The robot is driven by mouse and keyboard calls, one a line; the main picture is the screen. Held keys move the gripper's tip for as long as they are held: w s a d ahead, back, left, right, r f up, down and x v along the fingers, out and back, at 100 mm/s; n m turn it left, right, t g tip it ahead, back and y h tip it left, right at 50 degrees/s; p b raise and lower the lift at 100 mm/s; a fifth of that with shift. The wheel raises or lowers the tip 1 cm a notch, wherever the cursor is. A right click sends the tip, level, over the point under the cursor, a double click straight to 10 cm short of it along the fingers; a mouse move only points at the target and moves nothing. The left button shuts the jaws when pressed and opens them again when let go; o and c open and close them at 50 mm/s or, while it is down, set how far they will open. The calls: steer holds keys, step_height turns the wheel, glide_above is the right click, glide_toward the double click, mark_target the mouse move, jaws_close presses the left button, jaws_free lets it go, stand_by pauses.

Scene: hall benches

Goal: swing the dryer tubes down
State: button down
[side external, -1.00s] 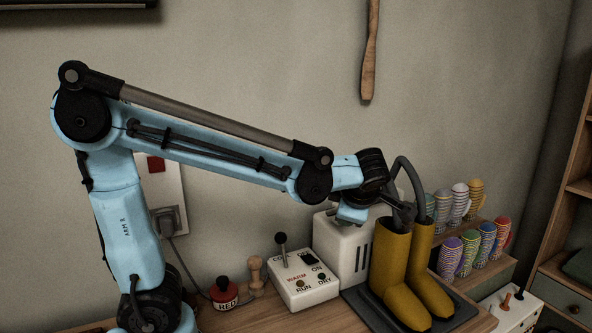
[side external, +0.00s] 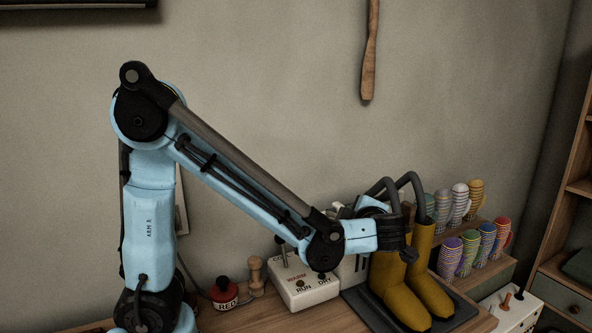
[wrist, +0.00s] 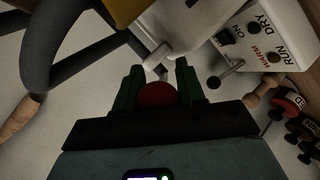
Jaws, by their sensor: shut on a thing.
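The two dark dryer tubes (side external: 378,186) arch from the white dryer (side external: 352,268) to the tops of the yellow boots (side external: 395,285), which stand upright. In the wrist view, a dark tube (wrist: 38,55) curves along the left, with the dryer (wrist: 180,28) at the top. My gripper (wrist: 158,72) is shut on a round red knob (wrist: 157,95), held between its dark green fingers. I cannot tell how the knob joins the dryer.
Striped mitten-like items (side external: 470,250) stand on a rack at right. A dark mat (side external: 353,295) lies under the boots.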

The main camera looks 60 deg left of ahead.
steer(key=shift+a, duration=0.1)
steer(key=c, duration=0.8)
jaws_free()
steer(key=v, duration=1.2)
